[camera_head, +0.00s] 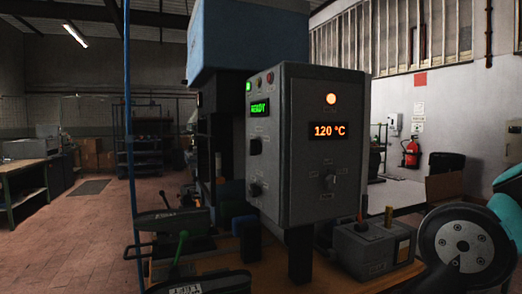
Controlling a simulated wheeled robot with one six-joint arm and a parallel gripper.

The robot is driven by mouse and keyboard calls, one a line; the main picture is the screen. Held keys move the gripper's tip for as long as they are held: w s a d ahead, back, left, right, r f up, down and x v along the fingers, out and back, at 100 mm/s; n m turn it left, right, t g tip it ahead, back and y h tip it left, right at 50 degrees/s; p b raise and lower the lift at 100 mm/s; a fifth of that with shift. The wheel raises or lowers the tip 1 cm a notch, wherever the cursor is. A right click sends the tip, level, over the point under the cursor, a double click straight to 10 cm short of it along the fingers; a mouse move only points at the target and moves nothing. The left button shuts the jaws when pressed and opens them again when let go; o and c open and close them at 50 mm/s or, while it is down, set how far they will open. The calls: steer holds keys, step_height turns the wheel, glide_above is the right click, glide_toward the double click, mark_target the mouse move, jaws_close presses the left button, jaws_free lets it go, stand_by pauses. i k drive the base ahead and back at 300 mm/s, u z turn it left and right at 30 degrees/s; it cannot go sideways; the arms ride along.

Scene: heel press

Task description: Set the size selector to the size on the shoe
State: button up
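A grey control box (300,150) stands in the middle of the head camera view. Its left face carries two dark knobs, an upper knob (255,146) and a lower knob (256,189); their labels are too small to read. Its front face has a small switch or selector (331,180) with marks around it that I cannot read. I cannot tell which of these is the size selector. I cannot make out a shoe or a size marking. My arm shows at the lower right, but my gripper is out of view.
A display reads 120 °C (330,131) under a lit orange lamp (331,99). A grey box with upright pegs (370,249) stands at the right on the brown bench (318,280). A green-handled lever (180,249) rises at the left.

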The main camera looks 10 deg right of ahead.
mark_target(256, 146)
steer(key=u, duration=1.45)
steer(key=i, duration=0.9)
steer(key=z, duration=0.95)
